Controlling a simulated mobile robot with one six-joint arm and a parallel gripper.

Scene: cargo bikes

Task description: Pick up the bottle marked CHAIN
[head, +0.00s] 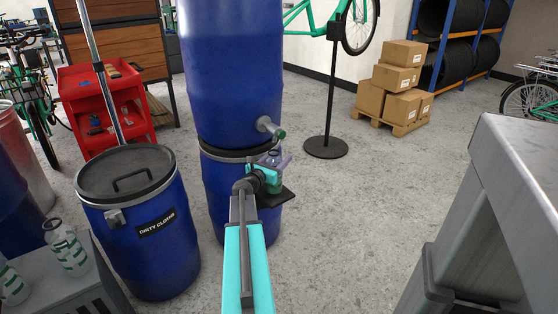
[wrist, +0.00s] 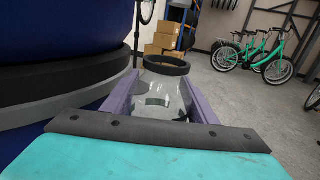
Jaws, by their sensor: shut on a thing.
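My gripper (head: 272,160) is in front of the stacked blue drums, just below a tap. It is shut on a clear bottle (wrist: 160,102), which sits between the purple fingers in the wrist view (wrist: 163,90). The bottle has a dark ring at its top. No readable CHAIN marking shows on it. In the head view the bottle is mostly hidden by the gripper, over a small dark ledge (head: 283,197); I cannot tell whether it touches the ledge. Two other clear bottles with green-striped labels, one (head: 69,250) and another (head: 12,284), stand at the lower left.
The upper blue drum (head: 230,70) has a tap (head: 269,127). A drum labelled DIRTY CLOTHS (head: 150,255) stands left. A grey bench (head: 520,165) is at right. Boxes (head: 397,80) and a bike stand (head: 326,147) are behind; the floor between is clear.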

